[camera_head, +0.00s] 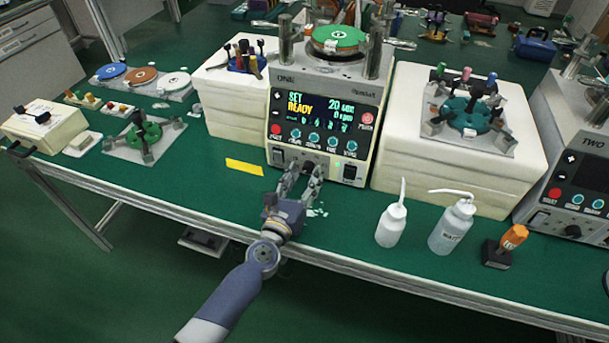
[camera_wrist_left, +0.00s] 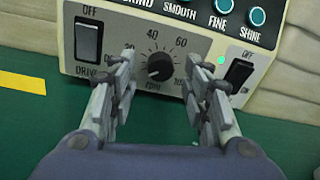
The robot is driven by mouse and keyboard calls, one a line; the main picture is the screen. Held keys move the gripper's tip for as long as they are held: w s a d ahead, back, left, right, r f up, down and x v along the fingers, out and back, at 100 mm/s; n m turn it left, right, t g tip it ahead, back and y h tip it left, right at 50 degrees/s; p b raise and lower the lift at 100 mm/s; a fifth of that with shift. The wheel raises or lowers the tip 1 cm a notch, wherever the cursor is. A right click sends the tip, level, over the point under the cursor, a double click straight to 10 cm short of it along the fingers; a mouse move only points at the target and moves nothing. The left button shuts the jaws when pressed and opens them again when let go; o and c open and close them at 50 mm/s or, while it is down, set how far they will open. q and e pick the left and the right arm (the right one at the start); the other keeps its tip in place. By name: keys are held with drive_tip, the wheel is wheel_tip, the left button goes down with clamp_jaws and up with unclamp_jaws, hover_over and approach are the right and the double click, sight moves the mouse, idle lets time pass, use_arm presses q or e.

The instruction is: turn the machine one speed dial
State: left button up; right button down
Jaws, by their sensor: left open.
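Machine one (camera_head: 325,110) stands on the green bench, with a lit screen reading "SET READY 20". The dial also shows in the head view (camera_head: 307,165), just beyond my fingertips. My left gripper (camera_head: 300,178) is in front of the panel. In the left wrist view its fingers (camera_wrist_left: 160,85) are open, one on each side of the dial. I cannot tell whether they touch it. My right gripper is not in view.
The drive switch (camera_wrist_left: 88,42) and another rocker switch (camera_wrist_left: 238,76) flank the dial closely. A yellow strip (camera_head: 244,166) lies on the bench at left. Two white bottles (camera_head: 391,226) (camera_head: 453,226) and an orange-handled tool (camera_head: 513,238) stand at right. Machine two (camera_head: 580,165) is at far right.

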use_arm(q)
drive_tip(key=shift+w+d, duration=0.15)
drive_tip(key=shift+w, duration=0.2)
drive_tip(key=shift+c, duration=0.5)
clamp_jaws()
